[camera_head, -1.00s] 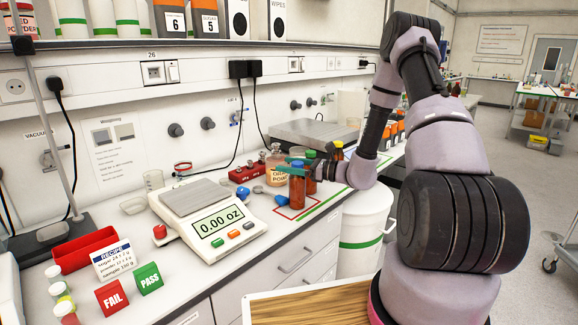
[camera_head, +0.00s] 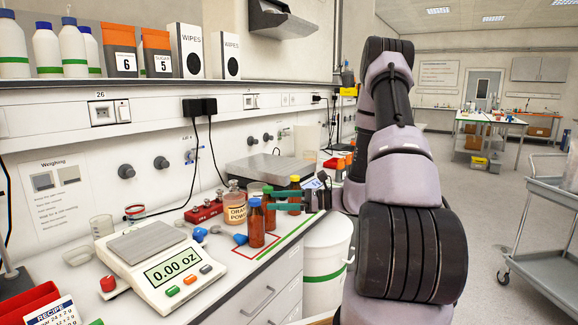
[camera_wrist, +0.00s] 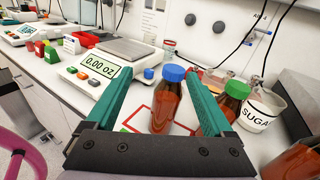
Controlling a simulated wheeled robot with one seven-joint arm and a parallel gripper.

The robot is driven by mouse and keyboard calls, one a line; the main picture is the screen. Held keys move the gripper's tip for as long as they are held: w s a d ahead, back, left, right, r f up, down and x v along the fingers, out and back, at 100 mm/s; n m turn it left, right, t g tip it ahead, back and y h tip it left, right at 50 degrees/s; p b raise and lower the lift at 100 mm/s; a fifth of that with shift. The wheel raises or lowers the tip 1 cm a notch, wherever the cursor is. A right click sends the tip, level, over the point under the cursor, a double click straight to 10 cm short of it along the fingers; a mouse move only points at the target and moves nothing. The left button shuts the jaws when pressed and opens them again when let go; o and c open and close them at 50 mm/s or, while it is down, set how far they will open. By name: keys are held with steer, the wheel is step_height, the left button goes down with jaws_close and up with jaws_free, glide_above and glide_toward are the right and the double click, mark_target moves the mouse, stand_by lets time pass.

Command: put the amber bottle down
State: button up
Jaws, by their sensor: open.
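Several amber bottles stand upright on the white counter. In the wrist view, a blue-capped amber bottle (camera_wrist: 167,108) stands between and beyond my gripper's (camera_wrist: 156,66) two green fingers, with no clear contact. A green-capped amber bottle (camera_wrist: 236,98) is just outside the right finger. Part of another amber bottle (camera_wrist: 295,160) shows at the lower right. In the head view, the front amber bottle (camera_head: 256,226) stands at the red square outline (camera_head: 238,252), with another amber bottle (camera_head: 270,212) close behind. My gripper (camera_head: 270,200) is open and empty, its fingers pointing left beside them.
A scale (camera_head: 160,265) reading 0.00 oz stands left of the bottles. An orange powder jar (camera_head: 234,207) and a red weight block (camera_head: 204,211) are behind. A sugar beaker (camera_wrist: 262,108) is close on the right in the wrist view. A white bin (camera_head: 325,265) stands beside the counter.

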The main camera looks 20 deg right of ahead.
steer(key=s+a+r+n+g+h, duration=0.3)
steer(key=s+r+n+g, duration=0.1)
steer(key=s+r+n, duration=0.2)
steer(key=s+a+r+n+g+h, duration=0.3)
steer(key=s+r+n, duration=0.2)
steer(key=s+r, duration=0.2)
steer(key=s+d+r+n+t+h, duration=0.4)
steer(key=s+r+n+t+h, duration=0.2)
steer(key=s+r, duration=0.4)
step_height(320, 180, up, 2)
steer(key=shift+d+r+n+t+h, duration=0.1)
steer(key=shift+d+n+t+h, duration=0.35)
steer(key=shift+h, duration=0.35)
